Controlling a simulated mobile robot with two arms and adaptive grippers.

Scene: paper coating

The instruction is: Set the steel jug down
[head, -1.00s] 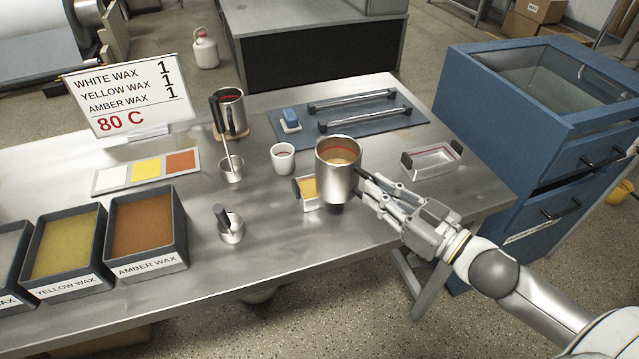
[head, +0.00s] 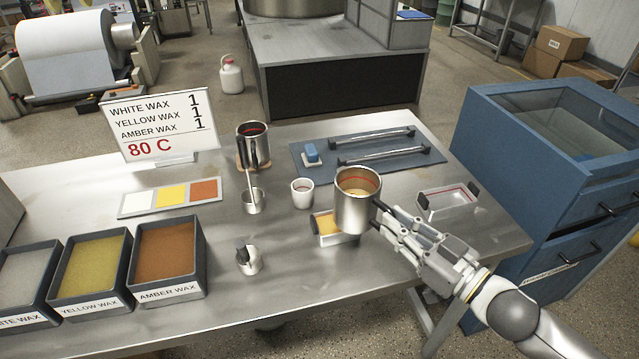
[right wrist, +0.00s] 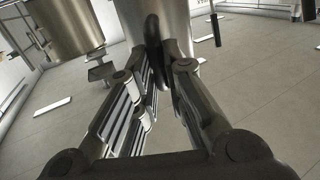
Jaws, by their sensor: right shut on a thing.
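A steel jug (head: 357,200) with a yellowish filling and a red line inside is held upright by my right gripper (head: 385,222). The gripper is shut on its dark handle, from the right side. In the right wrist view, the fingers lie on both sides of the handle (right wrist: 155,48). I cannot tell how high the jug's base is above the steel table (head: 330,285). My left gripper is not in view.
A white cup (head: 302,194), small steel cups and wax bins (head: 166,262) stand left of the jug. An empty tray (head: 447,204) is to the right. Bare table lies in front.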

